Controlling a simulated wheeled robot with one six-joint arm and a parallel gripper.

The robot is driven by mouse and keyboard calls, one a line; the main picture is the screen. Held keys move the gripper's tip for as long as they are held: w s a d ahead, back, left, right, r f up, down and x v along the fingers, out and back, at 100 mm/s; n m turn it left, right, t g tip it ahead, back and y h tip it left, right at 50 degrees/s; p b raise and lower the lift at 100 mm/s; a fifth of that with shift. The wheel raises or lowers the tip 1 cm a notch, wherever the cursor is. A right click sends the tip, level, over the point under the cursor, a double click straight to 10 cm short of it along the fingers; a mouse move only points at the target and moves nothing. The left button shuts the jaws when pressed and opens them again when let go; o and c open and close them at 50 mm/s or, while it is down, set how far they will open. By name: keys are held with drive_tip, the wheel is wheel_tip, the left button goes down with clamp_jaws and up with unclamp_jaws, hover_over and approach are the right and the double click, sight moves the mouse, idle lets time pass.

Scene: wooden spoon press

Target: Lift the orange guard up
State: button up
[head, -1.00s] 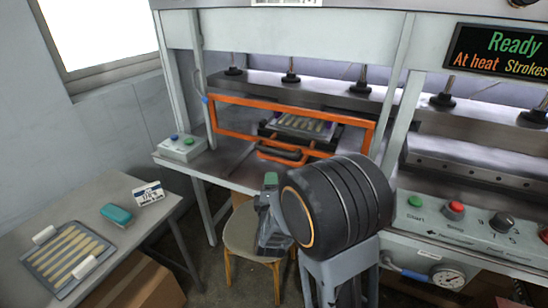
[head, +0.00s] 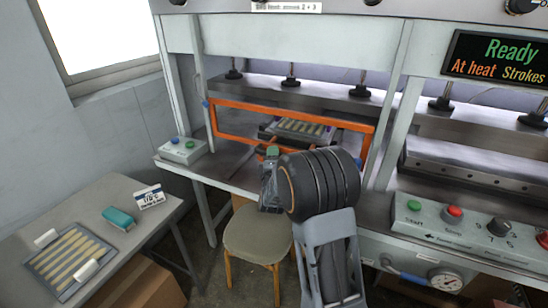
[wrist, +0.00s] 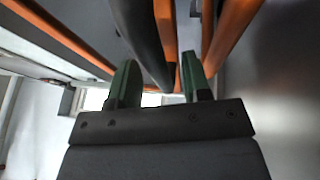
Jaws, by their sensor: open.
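The orange guard (head: 292,112) is a rectangular frame across the front of the left press opening. In the head view my arm covers much of its lower edge and its dark handle. My gripper (head: 271,155) is at that lower edge, with a green fingertip showing. In the wrist view my gripper (wrist: 158,82) has its two green fingers apart. The dark handle bar (wrist: 147,42) runs between them, with orange bars (wrist: 165,28) of the guard beside it. I cannot tell whether a finger touches the handle.
A tray of wooden spoons (head: 298,128) lies inside the press behind the guard. A stool (head: 257,238) stands below. A side table at left holds a spoon rack (head: 68,262), a teal item (head: 119,218) and a sign (head: 149,196). A control panel (head: 465,226) is at right.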

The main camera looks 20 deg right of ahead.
clamp_jaws()
idle(0.4)
